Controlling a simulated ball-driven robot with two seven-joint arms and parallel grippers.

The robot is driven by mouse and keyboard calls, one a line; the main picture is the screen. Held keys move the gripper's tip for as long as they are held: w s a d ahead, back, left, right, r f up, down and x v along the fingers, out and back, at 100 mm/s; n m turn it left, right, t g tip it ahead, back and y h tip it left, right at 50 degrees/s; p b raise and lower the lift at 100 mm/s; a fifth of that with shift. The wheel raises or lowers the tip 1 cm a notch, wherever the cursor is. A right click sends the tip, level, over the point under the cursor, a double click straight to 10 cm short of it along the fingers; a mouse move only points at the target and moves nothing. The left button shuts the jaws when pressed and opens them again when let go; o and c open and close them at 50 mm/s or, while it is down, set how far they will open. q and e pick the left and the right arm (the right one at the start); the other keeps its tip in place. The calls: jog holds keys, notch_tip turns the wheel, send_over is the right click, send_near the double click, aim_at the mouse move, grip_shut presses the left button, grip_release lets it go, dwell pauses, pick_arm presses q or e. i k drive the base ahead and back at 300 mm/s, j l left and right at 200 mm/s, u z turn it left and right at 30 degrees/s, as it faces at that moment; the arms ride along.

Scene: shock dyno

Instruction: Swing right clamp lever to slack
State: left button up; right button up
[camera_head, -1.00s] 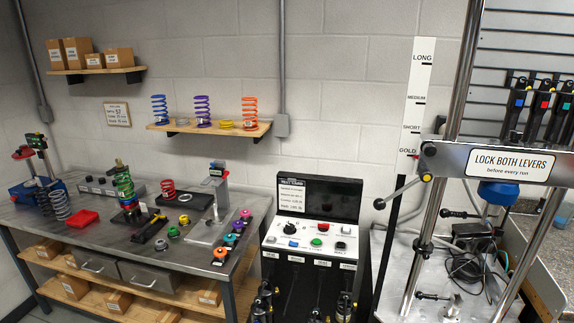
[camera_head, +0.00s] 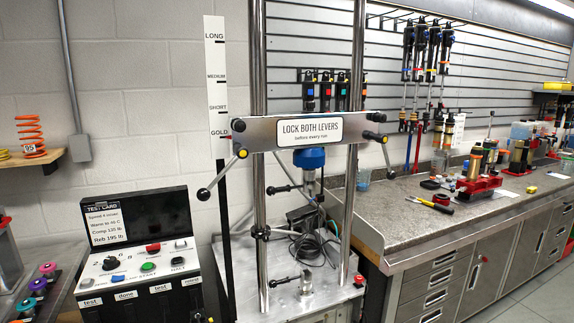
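The dyno crossbeam (camera_head: 355,125) spans two steel columns and carries a "LOCK BOTH LEVERS" sign. At its right end is the right clamp lever (camera_head: 386,152), a dark rod with a ball end, hanging down to the right from a yellow-tipped pivot. Neither of my grippers is in view.
A control box (camera_head: 150,262) with buttons stands at left, beside the height scale (camera_head: 216,75). A grey workbench (camera_head: 480,205) with tools and parts runs along the right. A blue cylinder (camera_head: 309,158) hangs under the crossbeam. Floor shows at lower right.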

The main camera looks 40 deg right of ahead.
aim_at(382, 139)
jog(key=z, duration=1.8)
jog(key=i+j, duration=0.15)
jog(key=i, duration=0.4)
jog(key=i+j+z, duration=0.1)
jog(key=i, duration=0.5)
jog(key=j, duration=0.1)
